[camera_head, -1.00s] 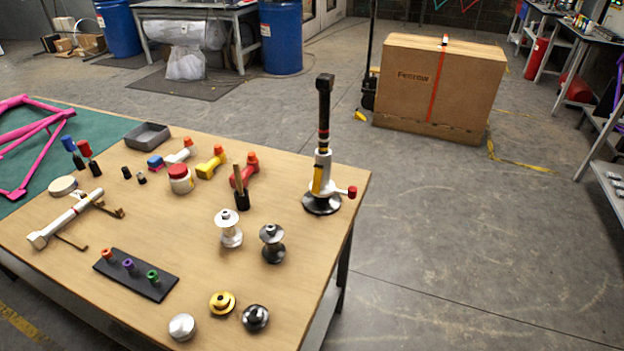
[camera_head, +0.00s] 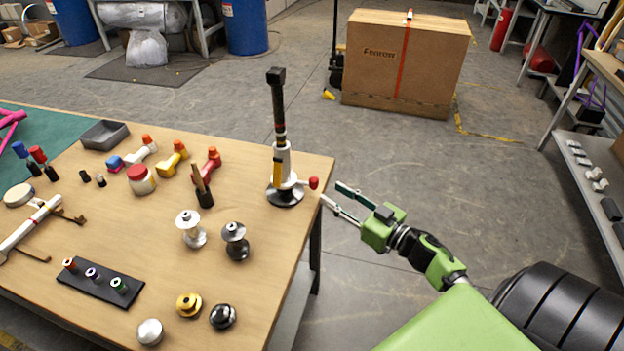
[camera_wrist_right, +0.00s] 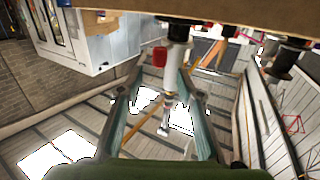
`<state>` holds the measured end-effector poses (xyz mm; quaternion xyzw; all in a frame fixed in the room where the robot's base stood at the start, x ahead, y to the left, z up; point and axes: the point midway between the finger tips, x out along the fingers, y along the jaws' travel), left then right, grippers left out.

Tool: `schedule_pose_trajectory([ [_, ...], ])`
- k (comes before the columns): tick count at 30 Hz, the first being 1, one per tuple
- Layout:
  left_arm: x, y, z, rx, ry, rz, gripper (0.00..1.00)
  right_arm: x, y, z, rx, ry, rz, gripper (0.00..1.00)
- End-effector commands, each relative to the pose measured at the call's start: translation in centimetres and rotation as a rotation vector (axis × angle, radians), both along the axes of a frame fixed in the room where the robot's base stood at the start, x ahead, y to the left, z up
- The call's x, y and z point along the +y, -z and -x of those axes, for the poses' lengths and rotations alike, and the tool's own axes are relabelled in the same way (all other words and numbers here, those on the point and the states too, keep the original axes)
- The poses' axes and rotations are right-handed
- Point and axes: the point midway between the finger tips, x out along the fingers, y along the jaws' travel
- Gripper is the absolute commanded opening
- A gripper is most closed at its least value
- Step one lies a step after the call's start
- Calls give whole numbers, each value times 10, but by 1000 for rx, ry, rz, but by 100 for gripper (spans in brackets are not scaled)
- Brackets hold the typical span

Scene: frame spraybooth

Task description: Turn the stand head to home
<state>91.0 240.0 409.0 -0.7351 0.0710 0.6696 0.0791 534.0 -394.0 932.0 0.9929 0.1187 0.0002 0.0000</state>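The stand (camera_head: 283,160) is near the right edge of the wooden table. It has a round black base, a white body with a yellow strip, a dark upper post with a red band, and a black head (camera_head: 276,76) on top. A red knob (camera_head: 313,183) sticks out from its right side. My right gripper (camera_head: 330,192) is open and empty, just right of the knob at the table edge. In the right wrist view, the knob (camera_wrist_right: 160,57) and white body show beyond and between the open fingers (camera_wrist_right: 158,85). My left gripper is in neither view.
The wooden table (camera_head: 235,285) holds metal spools (camera_head: 191,229), a black strip with coloured pieces (camera_head: 98,284), red and yellow tools (camera_head: 172,160) and a grey tray (camera_head: 104,135) left of the stand. A cardboard box (camera_head: 405,63) stands behind.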

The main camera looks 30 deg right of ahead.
Motion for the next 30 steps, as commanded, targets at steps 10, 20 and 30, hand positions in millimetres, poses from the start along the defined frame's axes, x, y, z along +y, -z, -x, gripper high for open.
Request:
schedule_pose_trajectory([
  [10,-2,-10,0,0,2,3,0,14,-1,-61,-1,2,-2,34],
  [20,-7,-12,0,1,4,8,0,19,0,-81,1,1,0,34],
  [30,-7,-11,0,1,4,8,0,19,1,-80,2,2,0,3],
])
